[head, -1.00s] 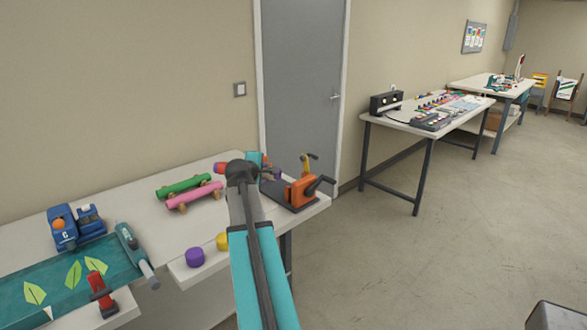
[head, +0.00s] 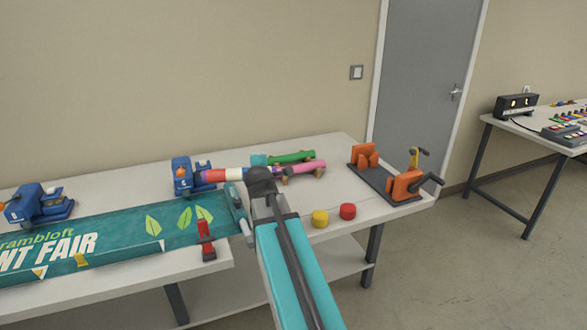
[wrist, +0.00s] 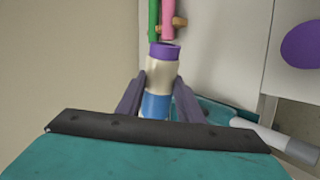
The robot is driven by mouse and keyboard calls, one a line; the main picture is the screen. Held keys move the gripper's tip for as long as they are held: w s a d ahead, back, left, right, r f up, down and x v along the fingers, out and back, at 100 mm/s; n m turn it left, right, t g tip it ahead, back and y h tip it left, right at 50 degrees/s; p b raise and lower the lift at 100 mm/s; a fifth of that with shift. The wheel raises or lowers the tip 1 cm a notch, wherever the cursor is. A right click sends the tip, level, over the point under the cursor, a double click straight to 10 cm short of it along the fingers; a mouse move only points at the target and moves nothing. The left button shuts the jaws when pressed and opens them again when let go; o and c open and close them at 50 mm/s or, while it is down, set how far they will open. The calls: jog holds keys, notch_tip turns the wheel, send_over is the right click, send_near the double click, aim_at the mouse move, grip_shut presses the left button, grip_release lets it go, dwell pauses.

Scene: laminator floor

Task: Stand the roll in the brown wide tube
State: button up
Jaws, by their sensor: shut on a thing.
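The banded roll (head: 236,174) lies roughly level over the back of the white table, its purple, red and cream bands left of my arm. My gripper (wrist: 160,77) is shut on it; in the wrist view the roll (wrist: 156,104) shows blue, cream and purple bands between the two grey fingers. In the head view my wrist hides most of the gripper. I cannot make out a brown wide tube in any view.
Green (head: 291,157) and pink (head: 305,168) rolls lie on wooden rests behind my wrist. An orange cranked stand (head: 405,186) is at the table's right end. A teal banner (head: 120,240) covers the left.

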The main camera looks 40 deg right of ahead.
jog(key=w+a+n+t+y, duration=0.1)
jog(key=a+n+y, duration=0.5)
jog(key=a, duration=2.4)
jog(key=shift+w+f+t, duration=0.4)
jog(key=shift+w, duration=0.1)
